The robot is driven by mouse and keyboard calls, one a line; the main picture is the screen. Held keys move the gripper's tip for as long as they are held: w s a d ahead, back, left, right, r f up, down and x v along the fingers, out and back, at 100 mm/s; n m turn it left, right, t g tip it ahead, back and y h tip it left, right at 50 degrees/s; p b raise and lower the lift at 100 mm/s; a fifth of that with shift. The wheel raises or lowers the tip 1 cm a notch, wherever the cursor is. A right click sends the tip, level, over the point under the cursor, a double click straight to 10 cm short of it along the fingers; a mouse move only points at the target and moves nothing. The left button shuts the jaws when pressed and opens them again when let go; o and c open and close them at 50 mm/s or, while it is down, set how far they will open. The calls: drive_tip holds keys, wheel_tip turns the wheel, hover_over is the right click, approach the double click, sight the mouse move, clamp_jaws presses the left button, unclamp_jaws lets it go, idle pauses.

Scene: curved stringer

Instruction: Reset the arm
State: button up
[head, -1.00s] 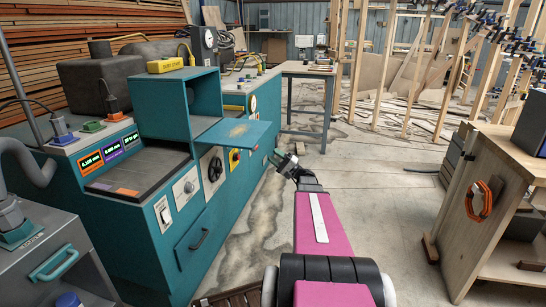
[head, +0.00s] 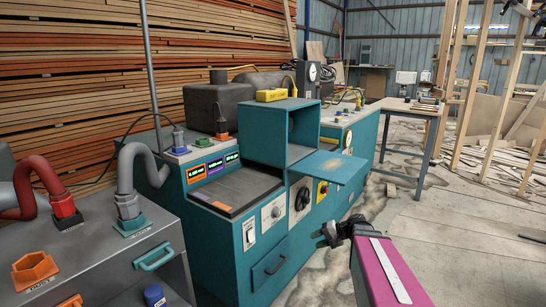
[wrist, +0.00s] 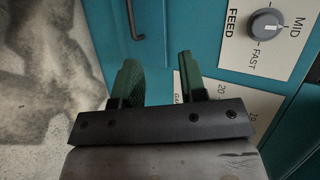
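My arm (head: 390,275) is magenta with a white strip and reaches up from the lower right in the head view. My gripper (head: 322,236) is at its far end, dark and small there, beside the front of the teal machine (head: 225,245). In the wrist view my gripper (wrist: 158,75) shows two green fingers spread apart with nothing between them. Behind the fingers is the teal panel with a grey FEED knob (wrist: 265,23) and white labels. I cannot tell whether the fingers touch the panel.
A teal shelf (head: 335,167) juts from the machine near my gripper. A grey cabinet (head: 110,255) with pipes stands at left. A workbench (head: 410,106) and wooden framing (head: 445,90) stand farther back.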

drive_tip(key=s+f+n+g+h, duration=0.2)
drive_tip(key=s+f+n+h, duration=0.1)
drive_tip(key=s+h, duration=0.7)
drive_tip(key=shift+s+d+f+n+h, duration=0.3)
drive_tip(key=shift+s+f+h, duration=0.1)
drive_tip(key=shift+f+h, duration=0.35)
